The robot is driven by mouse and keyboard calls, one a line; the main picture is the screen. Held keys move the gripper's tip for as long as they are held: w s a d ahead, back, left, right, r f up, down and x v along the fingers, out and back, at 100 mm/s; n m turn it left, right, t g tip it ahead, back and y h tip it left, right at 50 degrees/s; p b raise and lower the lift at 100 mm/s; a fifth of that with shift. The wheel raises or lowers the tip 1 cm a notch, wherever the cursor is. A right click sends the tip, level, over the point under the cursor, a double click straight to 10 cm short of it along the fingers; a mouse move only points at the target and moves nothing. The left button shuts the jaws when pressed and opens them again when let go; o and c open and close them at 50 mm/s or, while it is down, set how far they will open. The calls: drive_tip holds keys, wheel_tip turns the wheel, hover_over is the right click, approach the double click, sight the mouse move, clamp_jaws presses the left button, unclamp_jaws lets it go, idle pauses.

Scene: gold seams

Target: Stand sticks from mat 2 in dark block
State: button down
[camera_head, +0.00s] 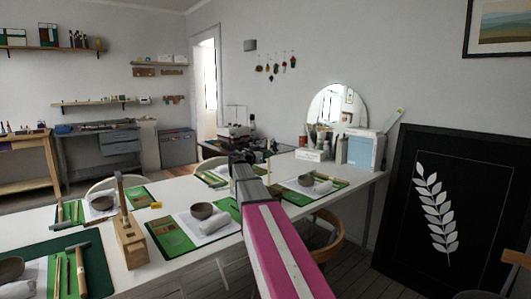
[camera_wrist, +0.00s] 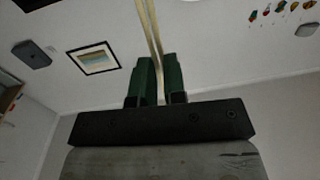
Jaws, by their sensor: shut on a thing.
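In the wrist view my gripper (camera_wrist: 158,62) has its green fingers shut on a thin pale stick (camera_wrist: 150,28). The stick runs up out of the picture; two pale lines show, and I cannot tell if they are one stick or two. In the head view my pink and white arm reaches over the table, and its end hides what lies behind it. Green mats with bowls lie along the white table; no number shows, so I cannot tell which is mat 2. Thin sticks (camera_head: 62,275) lie on the near left mat (camera_head: 98,262). I cannot make out a dark block.
A brown wooden block (camera_head: 129,242) with an upright tool stands between the near mats. A grey bowl (camera_head: 203,211) and white cloth sit on the middle mat (camera_head: 168,237). A bowl (camera_head: 306,180) sits on the far right mat. Chairs and a leaning black leaf picture (camera_head: 470,215) flank the table.

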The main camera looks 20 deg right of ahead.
drive_tip(key=shift+f, duration=0.25)
wheel_tip(320, 180, down, 7)
idle(3.6)
drive_tip(key=c, duration=1.1)
unclamp_jaws()
drive_tip(key=shift+s+a+f, duration=0.1)
drive_tip(key=v, duration=0.8)
drive_tip(key=shift+a, duration=0.35)
drive_tip(key=shift+s, duration=0.1)
wheel_tip(320, 180, up, 6)
idle(0.3)
